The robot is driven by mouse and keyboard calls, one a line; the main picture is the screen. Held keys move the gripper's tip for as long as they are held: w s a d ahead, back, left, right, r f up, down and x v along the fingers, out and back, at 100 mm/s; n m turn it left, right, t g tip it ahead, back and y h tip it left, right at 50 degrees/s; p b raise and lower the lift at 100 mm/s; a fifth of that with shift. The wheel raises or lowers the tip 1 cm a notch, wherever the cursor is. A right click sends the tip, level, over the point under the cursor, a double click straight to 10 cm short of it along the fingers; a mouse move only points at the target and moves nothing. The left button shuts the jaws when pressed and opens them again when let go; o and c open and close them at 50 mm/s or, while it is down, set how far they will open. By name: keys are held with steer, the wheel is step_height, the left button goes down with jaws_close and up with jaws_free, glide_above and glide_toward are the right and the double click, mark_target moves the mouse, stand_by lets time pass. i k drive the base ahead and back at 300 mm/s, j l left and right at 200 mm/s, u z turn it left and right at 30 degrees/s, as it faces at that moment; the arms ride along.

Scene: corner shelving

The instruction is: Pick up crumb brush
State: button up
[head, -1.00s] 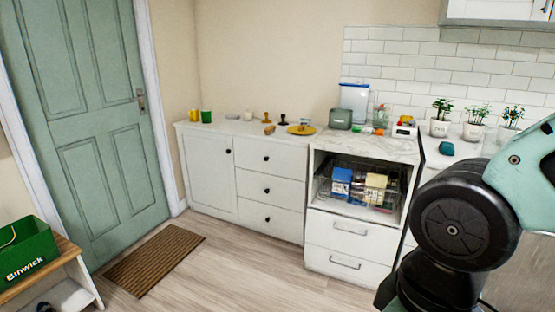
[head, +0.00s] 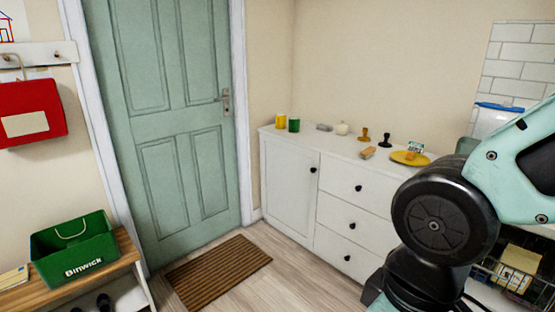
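A small tan, wooden-looking piece (head: 368,153) lies near the front edge of the white sideboard (head: 333,155) in the head view. It may be the crumb brush, but it is too small to make out bristles. A small grey block (head: 324,127) lies farther left on the same top and is also unclear. My gripper is out of view; only dark and pale green links of my arm show at the right, in front of the sideboard's right part.
The sideboard also bears a yellow cup (head: 280,121), a green cup (head: 294,125), a white round item (head: 342,129), two stamp-like items (head: 385,140) and a yellow plate (head: 405,159). A green bin (head: 75,250) stands on a bench (head: 128,246) at left. Floor near the brown mat (head: 218,270) is open.

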mark_target(369, 151)
steer(key=i+j+u, duration=0.15)
steer(key=i+u, duration=0.2)
steer(key=i, duration=0.5)
steer(key=i+l+u, duration=0.1)
steer(key=i+u, duration=0.2)
steer(key=i, duration=0.55)
steer(key=i+z, duration=0.4)
steer(key=i+j+z, duration=0.15)
steer(key=i+z, duration=0.2)
steer(key=i, duration=0.2)
steer(key=i+z, duration=0.5)
steer(key=z, duration=0.15)
steer(key=i+j+z, duration=0.15)
steer(key=z, duration=0.2)
steer(key=i, duration=0.05)
